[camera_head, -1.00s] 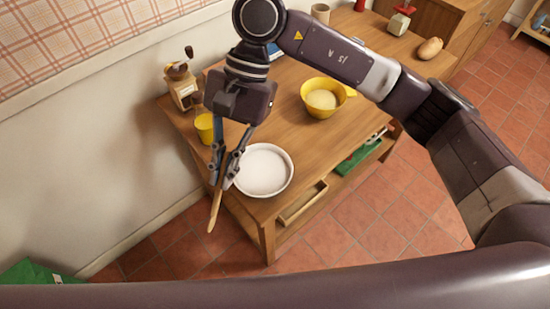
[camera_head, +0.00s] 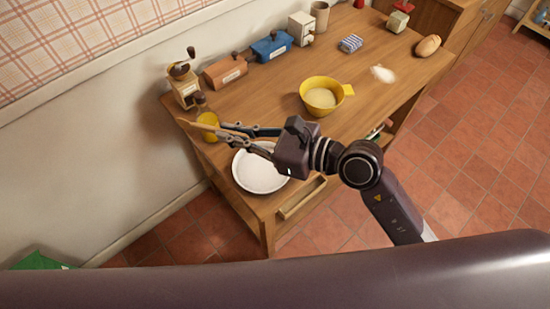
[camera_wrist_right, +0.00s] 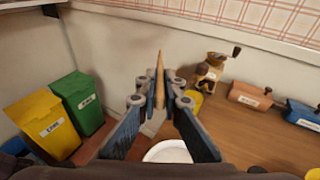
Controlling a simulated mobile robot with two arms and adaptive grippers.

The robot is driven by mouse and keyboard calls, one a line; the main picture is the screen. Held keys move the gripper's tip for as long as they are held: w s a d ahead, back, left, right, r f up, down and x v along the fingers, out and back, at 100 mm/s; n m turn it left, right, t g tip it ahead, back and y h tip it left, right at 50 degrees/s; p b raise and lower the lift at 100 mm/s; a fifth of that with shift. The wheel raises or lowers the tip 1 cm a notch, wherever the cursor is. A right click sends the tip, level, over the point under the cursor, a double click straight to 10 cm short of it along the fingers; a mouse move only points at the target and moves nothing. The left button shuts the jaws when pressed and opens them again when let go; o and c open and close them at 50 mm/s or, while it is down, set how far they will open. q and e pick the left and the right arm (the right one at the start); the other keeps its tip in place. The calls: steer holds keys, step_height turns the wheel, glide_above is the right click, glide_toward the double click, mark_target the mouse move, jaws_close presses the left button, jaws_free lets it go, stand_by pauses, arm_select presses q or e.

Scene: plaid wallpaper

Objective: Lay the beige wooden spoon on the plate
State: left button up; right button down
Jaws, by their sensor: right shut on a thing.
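The beige wooden spoon (camera_head: 198,126) is held in my right gripper (camera_head: 222,137), which is shut on it. In the head view its tip points left, past the table's left edge. In the right wrist view the spoon (camera_wrist_right: 160,78) stands up between the fingertips. The white plate (camera_head: 248,178) lies at the table's near left corner, below the gripper and partly covered by it. In the right wrist view the plate's rim (camera_wrist_right: 168,150) shows low between the fingers. The spoon is above and apart from the plate. My left gripper is not in view.
A yellow cup (camera_head: 232,128) stands just behind the gripper, near a coffee grinder (camera_head: 185,88). Orange (camera_head: 226,71) and blue (camera_head: 271,47) boxes line the wall. White powder (camera_head: 383,74) lies farther right.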

steer(key=d+f+m+t+h, duration=0.1)
steer(key=d+f+m+t, duration=0.3)
steer(key=f, duration=0.2)
steer(key=m+t+h, duration=0.2)
steer(key=t, duration=0.1)
glide_above(275, 183)
step_height(275, 183, down, 6)
step_height(275, 183, down, 6)
steer(key=b, duration=0.4)
steer(key=shift+r, duration=0.2)
steer(key=c, duration=2)
jaws_free()
steer(key=v, duration=1.2)
steer(key=shift+a, duration=0.1)
